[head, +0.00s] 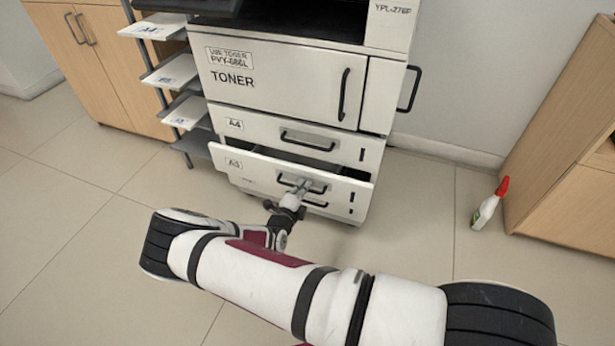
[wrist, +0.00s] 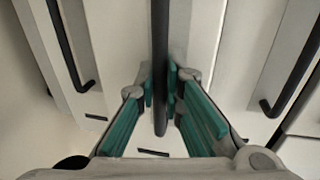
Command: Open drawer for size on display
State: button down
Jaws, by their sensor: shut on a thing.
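A white copier holds a stack of drawers below its TONER door (head: 278,85). The upper drawer (head: 260,126) is labelled A4 and is closed. The drawer below it, labelled A3 (head: 252,170), stands partly pulled out, with a dark gap above its front. My gripper (head: 302,185) is at the A3 drawer's front, shut on its black handle. In the wrist view my gripper's teal fingers (wrist: 160,85) close on both sides of that handle (wrist: 160,40). The size display is not readable in these frames.
Another drawer handle (head: 315,204) shows just below the A3 front. A shelf rack with paper (head: 170,70) stands left of the copier. A white bottle with a red cap (head: 487,207) stands on the floor by a wooden cabinet (head: 565,170) at right. The floor at left is clear.

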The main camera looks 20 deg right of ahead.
jog(key=f+p+v, duration=0.1)
jog(key=f+v, duration=0.1)
jog(key=v, duration=1.1)
jog(key=s+f+v, duration=0.1)
jog(key=f+v, duration=0.2)
jog(key=v, duration=1)
jog(key=shift+s+a+f+p, duration=0.25)
jog(key=shift+a+p, duration=0.15)
jog(key=shift+a, duration=0.1)
jog(key=c, duration=1.7)
grip_release()
jog(key=v, duration=1.2)
